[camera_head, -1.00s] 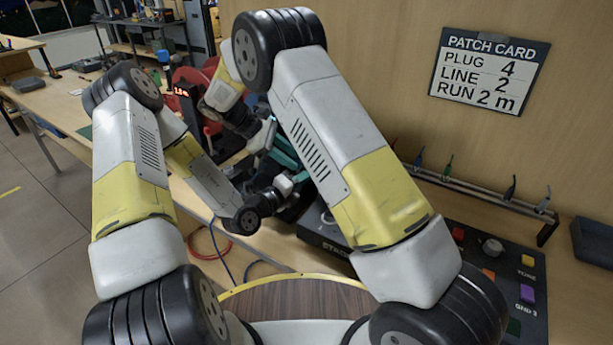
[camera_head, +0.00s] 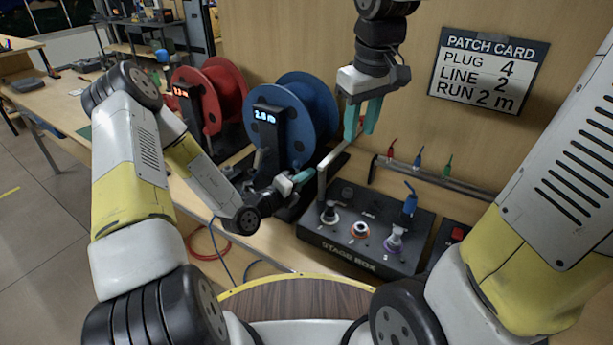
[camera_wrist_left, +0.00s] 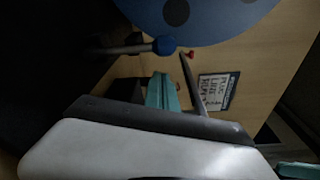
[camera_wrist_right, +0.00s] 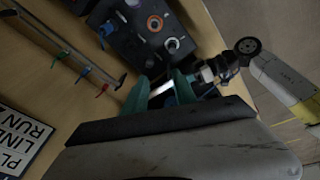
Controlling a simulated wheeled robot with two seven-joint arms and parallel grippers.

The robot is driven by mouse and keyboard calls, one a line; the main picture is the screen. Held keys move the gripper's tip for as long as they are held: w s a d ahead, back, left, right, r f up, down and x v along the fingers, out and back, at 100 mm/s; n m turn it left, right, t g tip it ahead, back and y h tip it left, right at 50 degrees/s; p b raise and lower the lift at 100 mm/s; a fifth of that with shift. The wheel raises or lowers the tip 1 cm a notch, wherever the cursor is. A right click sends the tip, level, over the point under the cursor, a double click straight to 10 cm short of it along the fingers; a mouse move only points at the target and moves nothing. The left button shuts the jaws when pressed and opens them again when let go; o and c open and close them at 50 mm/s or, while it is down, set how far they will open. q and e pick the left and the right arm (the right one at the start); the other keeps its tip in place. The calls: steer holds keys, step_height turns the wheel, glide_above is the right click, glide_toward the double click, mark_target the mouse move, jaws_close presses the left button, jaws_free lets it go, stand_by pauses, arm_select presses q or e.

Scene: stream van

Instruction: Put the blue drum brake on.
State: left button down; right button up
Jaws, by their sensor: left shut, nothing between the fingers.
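The blue drum (camera_head: 318,110) stands on the bench behind a black post with a lit display (camera_head: 266,115). In the left wrist view a grey lever with a blue knob (camera_wrist_left: 165,45) lies beside the drum's rim (camera_wrist_left: 200,15), apart from the fingers. My left gripper (camera_head: 300,176) is shut and empty, low in front of the blue drum; its teal fingers (camera_wrist_left: 162,92) also show in the left wrist view. My right gripper (camera_head: 363,118) is raised right of the drum, fingers down.
A red drum (camera_head: 222,90) stands left of the blue one. The stage box (camera_head: 350,255) sits at front right with a blue plug (camera_head: 409,203) standing in it. A plug rack (camera_head: 430,182) and patch card (camera_head: 488,72) are behind. Cables (camera_head: 205,250) lie at front.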

steer(key=s+d+r+m+t+y, duration=0.1)
steer(key=s+m, duration=0.4)
steer(key=s, duration=0.6)
steer(key=d+t+y, duration=0.1)
steer(key=t, duration=0.1)
steer(key=shift+s+r+t, duration=0.15)
steer(key=shift+r+t, duration=0.1)
steer(key=shift+t, duration=0.15)
steer(key=shift+d, duration=0.1)
